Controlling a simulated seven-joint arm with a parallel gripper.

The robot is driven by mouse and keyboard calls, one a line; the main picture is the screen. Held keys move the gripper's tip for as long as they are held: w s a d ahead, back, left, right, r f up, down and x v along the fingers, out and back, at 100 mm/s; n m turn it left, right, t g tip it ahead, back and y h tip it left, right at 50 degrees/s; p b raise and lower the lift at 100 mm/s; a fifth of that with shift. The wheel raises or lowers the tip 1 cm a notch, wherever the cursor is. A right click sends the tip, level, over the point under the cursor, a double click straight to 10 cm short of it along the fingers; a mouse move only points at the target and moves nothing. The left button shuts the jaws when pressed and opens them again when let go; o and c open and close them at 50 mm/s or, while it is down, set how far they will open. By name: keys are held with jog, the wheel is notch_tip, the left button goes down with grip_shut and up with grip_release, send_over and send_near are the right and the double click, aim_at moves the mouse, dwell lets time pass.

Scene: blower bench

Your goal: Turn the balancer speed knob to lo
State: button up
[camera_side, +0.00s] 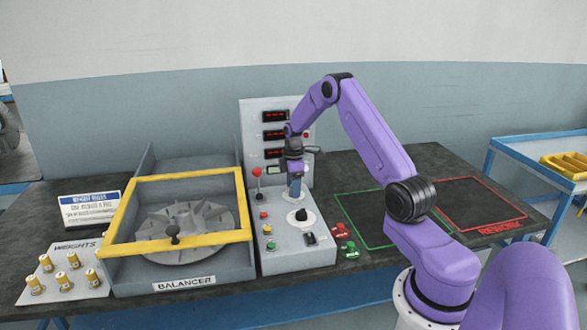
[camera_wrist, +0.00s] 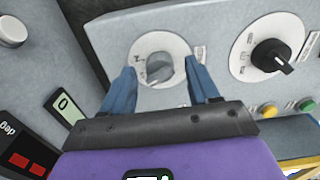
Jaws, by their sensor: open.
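The control panel (camera_side: 285,245) beside the balancer (camera_side: 185,215) carries two dials. In the wrist view a grey knob (camera_wrist: 158,70) on a white round dial lies between the two blue fingers of my gripper (camera_wrist: 162,78). The fingers are apart, with a gap visible on each side of the knob. A black pointer knob (camera_wrist: 277,56) on another white dial lies to the right; it also shows in the side view (camera_side: 302,214). In the side view my gripper (camera_side: 295,192) points down over the panel and hides the grey knob. The dial labels are too small to read.
A red-topped lever (camera_side: 257,180) stands left of my gripper. Red displays (camera_side: 275,116) rise on the upright panel behind it. The balancer's yellow frame (camera_side: 180,246) is to the left. Green and red outlined bench areas (camera_side: 480,203) lie right.

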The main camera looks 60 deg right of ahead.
notch_tip(320, 180, up, 17)
dwell(0.4)
dwell(0.4)
jog(key=s+a+r+n, duration=0.1)
jog(key=s+a, duration=0.2)
jog(key=a, duration=0.7)
jog(key=s+a+r, duration=0.1)
jog(key=s+a, duration=0.2)
jog(key=a, duration=0.6)
jog(key=s+a+n, duration=0.1)
jog(key=s+a, duration=0.2)
jog(key=a, duration=0.7)
jog(key=s+a+f, duration=0.1)
jog(key=s+a, duration=0.1)
jog(key=s, duration=1)
jog(key=s+a+f+n, duration=0.1)
jog(key=s+a+f, duration=0.1)
jog(key=s, duration=1.1)
jog(key=shift+a, duration=0.85)
jog(key=shift+s, duration=0.1)
